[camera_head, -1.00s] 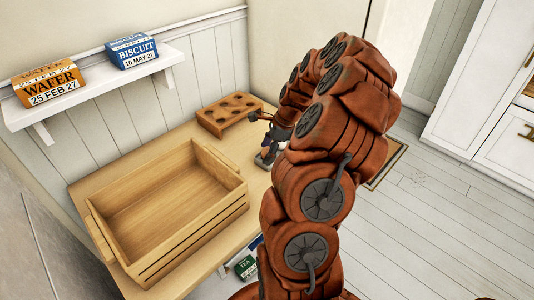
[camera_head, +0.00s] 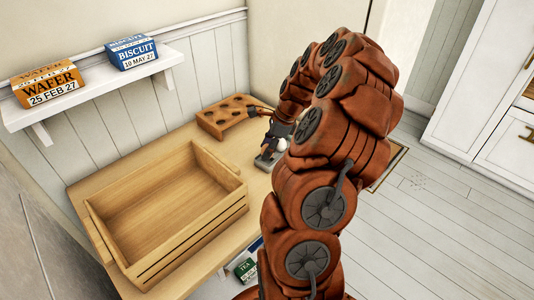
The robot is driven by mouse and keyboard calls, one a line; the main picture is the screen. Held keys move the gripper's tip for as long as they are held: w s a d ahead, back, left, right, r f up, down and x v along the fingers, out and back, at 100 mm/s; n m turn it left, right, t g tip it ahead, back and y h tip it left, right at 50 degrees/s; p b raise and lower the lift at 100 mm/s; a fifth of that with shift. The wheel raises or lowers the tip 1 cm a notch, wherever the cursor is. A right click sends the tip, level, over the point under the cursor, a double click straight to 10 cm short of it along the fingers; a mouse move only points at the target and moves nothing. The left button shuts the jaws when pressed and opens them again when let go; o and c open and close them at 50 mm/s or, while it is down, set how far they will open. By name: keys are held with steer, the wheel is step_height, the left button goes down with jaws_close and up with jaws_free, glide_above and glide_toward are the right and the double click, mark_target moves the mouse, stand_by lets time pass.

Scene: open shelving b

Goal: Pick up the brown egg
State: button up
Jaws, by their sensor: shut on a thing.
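My gripper (camera_head: 270,138) is small and dark at the far end of my arm, over the table beside the holed wooden block. My arm hides much of it. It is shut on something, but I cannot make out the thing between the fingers. I cannot pick out a brown egg anywhere in view. A small rounded white thing (camera_head: 281,146) shows right beside the gripper; I cannot tell what it is.
The holed wooden block (camera_head: 217,124) stands at the table's back. An empty-looking wooden crate (camera_head: 195,228) fills the table's left part. A wall shelf (camera_head: 100,92) holds a wafer box (camera_head: 48,84) and a biscuit box (camera_head: 132,52). A green tea box (camera_head: 246,268) shows below the table edge.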

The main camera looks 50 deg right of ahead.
steer(key=shift+w+d+r, duration=0.1)
steer(key=shift+r, duration=0.5)
steer(key=s+d+r+b, duration=0.1)
steer(key=s+d+b, duration=0.1)
steer(key=s, duration=0.6)
steer(key=s+d+r+b, duration=0.1)
steer(key=s+d+b, duration=0.1)
steer(key=s, duration=0.5)
steer(key=w+a+r+p, duration=0.1)
steer(key=w+p, duration=0.4)
steer(key=w, duration=0.7)
steer(key=w+a+r+p, duration=0.1)
steer(key=w+p, duration=0.4)
steer(key=w, duration=0.7)
steer(key=w+a+r+p, duration=0.1)
steer(key=w+p, duration=0.4)
steer(key=w, duration=0.7)
steer(key=shift+a+r+p, duration=0.25)
steer(key=shift+r+p, duration=0.05)
steer(key=shift+r, duration=0.1)
steer(key=shift+w+a+f+p, duration=0.1)
steer(key=shift+w+f+p, duration=0.1)
steer(key=shift+w, duration=0.4)
steer(key=shift+w+f+p, duration=0.15)
steer(key=shift+w+p, duration=0.05)
steer(key=shift+w, duration=0.4)
steer(key=shift+f+b, duration=0.3)
steer(key=shift+f, duration=1.4)
